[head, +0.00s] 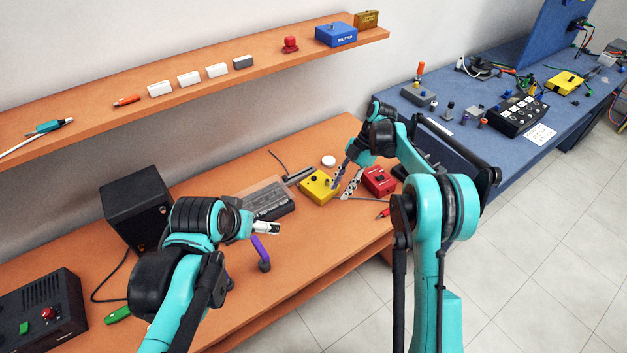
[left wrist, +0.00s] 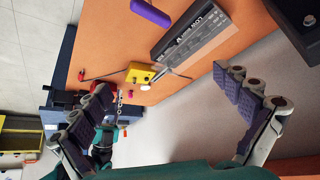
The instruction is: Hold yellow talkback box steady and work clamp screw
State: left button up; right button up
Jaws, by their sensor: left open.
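The yellow box (head: 318,187) with a dark knob on top sits on the orange desk, right of a grey mixer-like unit. It also shows in the left wrist view (left wrist: 140,73). My right gripper (head: 345,185) is at the box's right side, its fingers apart; whether they touch the box I cannot tell. My left gripper (head: 268,229) is above the desk, left of and nearer than the box. In the left wrist view it (left wrist: 165,82) is open and empty, with the box beyond its fingers. I cannot make out a clamp screw.
A red box (head: 379,180) stands just right of my right gripper. The grey unit (head: 268,202) lies between my left gripper and the yellow box. A purple object (head: 260,248) with a dark end is close to my left gripper. A black speaker (head: 137,205) stands left; a shelf (head: 200,97) runs above.

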pick_arm(q)
jog(key=w+d+m+g, duration=0.1)
jog(key=w+d+m, duration=0.15)
jog(key=w, duration=0.85)
jog(key=m+g+h, duration=0.2)
jog(key=m+h, duration=0.1)
jog(key=m, duration=0.2)
send_over(315, 187)
jog(key=s+a, duration=0.2)
notch_tip(315, 187, down, 18)
jog(key=x, duration=0.7)
jog(key=shift+f, duration=0.4)
jog(key=shift+y, duration=0.3)
jog(key=c, duration=1.2)
